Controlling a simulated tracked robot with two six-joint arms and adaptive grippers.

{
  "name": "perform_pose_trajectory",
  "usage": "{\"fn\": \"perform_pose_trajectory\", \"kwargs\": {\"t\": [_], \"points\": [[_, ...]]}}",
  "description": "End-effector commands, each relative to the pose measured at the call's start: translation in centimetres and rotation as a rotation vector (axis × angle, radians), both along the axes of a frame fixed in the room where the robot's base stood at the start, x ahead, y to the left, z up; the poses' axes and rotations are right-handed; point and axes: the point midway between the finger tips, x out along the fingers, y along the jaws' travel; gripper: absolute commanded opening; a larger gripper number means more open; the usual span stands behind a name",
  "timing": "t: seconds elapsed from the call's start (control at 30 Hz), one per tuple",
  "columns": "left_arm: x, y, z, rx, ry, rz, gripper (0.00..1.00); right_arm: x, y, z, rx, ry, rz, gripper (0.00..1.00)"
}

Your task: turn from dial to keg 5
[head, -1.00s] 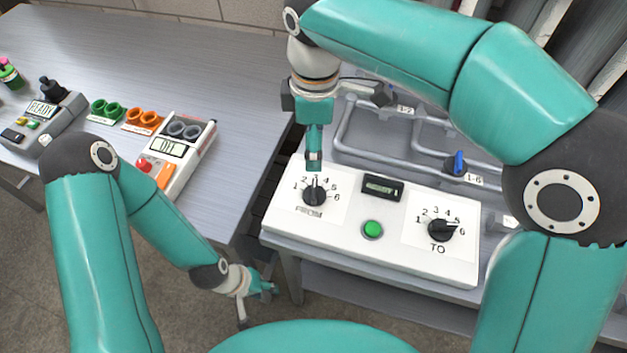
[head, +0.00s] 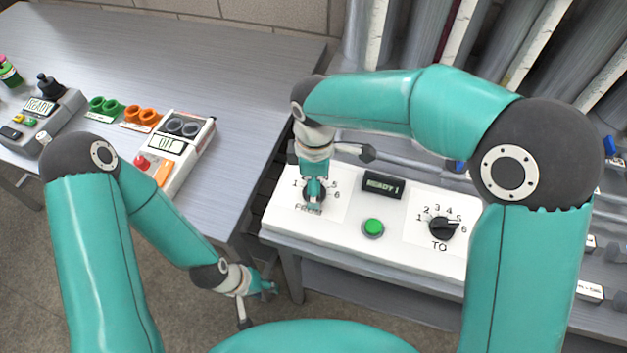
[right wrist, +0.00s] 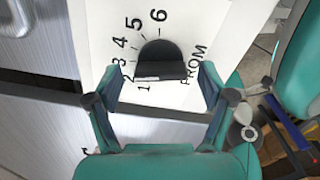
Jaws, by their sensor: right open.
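The FROM dial (head: 314,193) is a black knob at the left of a white control panel (head: 290,238). My right gripper (head: 314,190) is over it. In the right wrist view the open fingers (right wrist: 157,90) stand on either side of the FROM knob (right wrist: 160,60); I cannot tell if they touch it. Its pointer setting is hard to read. The TO dial (head: 441,229) is at the panel's right, its pointer roughly between 5 and 6. My left gripper (head: 264,288) hangs by the bench edge, away from the panel; its jaws are too small to judge.
Between the dials are a green button (head: 373,227) and a small display (head: 383,185) that appears to read READY 1. A device showing OFF (head: 172,150) and another showing READY (head: 50,115) stand on the left bench. Pipes and valves lie behind the panel.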

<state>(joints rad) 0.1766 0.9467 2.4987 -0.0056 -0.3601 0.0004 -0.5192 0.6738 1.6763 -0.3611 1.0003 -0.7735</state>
Motion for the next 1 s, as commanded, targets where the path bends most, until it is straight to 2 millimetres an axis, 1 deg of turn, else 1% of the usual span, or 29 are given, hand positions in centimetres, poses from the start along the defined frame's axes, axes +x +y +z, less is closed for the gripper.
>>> {"fn": "perform_pose_trajectory", "kwargs": {"t": [0.1,0.13,0.37,0.4,0.47,0.5,0.77,1.0], "points": [[0.00,0.00,0.00,0.000,0.000,0.000,0.40,0.00,-0.02,0.00,0.000,0.000,0.000,0.81],[0.00,0.00,0.00,0.000,0.000,0.000,0.40,0.00,-0.02,0.00,0.000,0.000,0.000,0.80],[0.00,0.00,0.00,0.000,0.000,0.000,0.40,0.01,-0.04,0.02,-0.001,0.000,0.000,0.41],[0.00,0.00,0.00,0.000,0.000,0.000,0.40,0.01,-0.04,0.02,-0.001,0.000,0.000,0.35],[0.00,0.00,0.00,0.000,0.000,0.000,0.40,0.03,-0.04,0.03,0.000,0.000,-0.001,0.25],[-0.03,-0.02,-0.01,0.000,0.001,0.000,0.40,0.04,0.35,0.02,-0.001,-0.001,-0.001,0.21],[0.00,0.00,-0.08,0.000,0.000,0.000,0.40,0.10,0.02,0.05,0.002,-0.003,-0.026,0.21],[0.00,0.00,-0.33,0.000,0.000,0.000,0.40,0.14,-0.02,0.03,0.002,-0.004,-0.131,0.21]]}}
